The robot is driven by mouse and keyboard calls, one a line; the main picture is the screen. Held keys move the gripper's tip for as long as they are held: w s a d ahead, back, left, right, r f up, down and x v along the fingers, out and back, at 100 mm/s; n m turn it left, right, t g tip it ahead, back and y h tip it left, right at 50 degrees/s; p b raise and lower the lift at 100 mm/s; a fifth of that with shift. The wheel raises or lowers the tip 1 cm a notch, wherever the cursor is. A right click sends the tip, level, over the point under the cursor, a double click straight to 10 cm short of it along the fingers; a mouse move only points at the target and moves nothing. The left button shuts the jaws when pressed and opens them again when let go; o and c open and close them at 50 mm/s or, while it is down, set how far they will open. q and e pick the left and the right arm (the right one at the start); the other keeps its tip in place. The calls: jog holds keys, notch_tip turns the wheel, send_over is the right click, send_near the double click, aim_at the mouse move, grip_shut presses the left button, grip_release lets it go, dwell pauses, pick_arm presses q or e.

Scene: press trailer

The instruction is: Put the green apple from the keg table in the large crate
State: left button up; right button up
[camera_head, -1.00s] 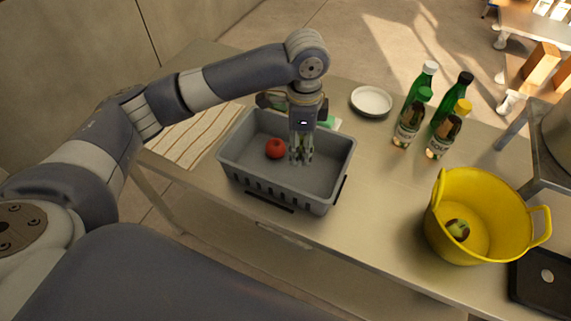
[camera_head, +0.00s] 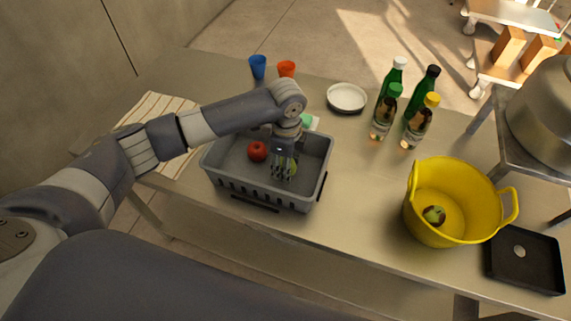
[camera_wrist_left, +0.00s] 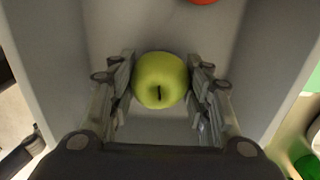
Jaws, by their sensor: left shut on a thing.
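A green apple (camera_wrist_left: 160,80) sits between the fingers of my left gripper (camera_wrist_left: 160,92), which is shut on it. In the head view my left gripper (camera_head: 283,172) points down inside the grey crate (camera_head: 230,190), with the green apple (camera_head: 291,168) partly hidden by the fingers. I cannot tell whether the apple touches the crate floor. A red apple (camera_head: 257,151) lies in the crate to the left of the gripper; its edge shows in the left wrist view (camera_wrist_left: 203,1). My right gripper is not in view.
A yellow tub (camera_head: 470,200) with a greenish fruit (camera_head: 434,215) inside stands at the right. A striped cloth (camera_head: 158,118) lies left. A black tray (camera_head: 525,262) is at the right.

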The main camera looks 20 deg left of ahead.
pick_arm(q)
jog(key=shift+f, duration=0.75)
jog(key=shift+f, duration=0.2)
jog(key=o, duration=1.1)
jog(key=shift+r, duration=0.1)
notch_tip(320, 180, up, 12)
jog(key=b, duration=0.3)
jog(key=shift+r, duration=0.15)
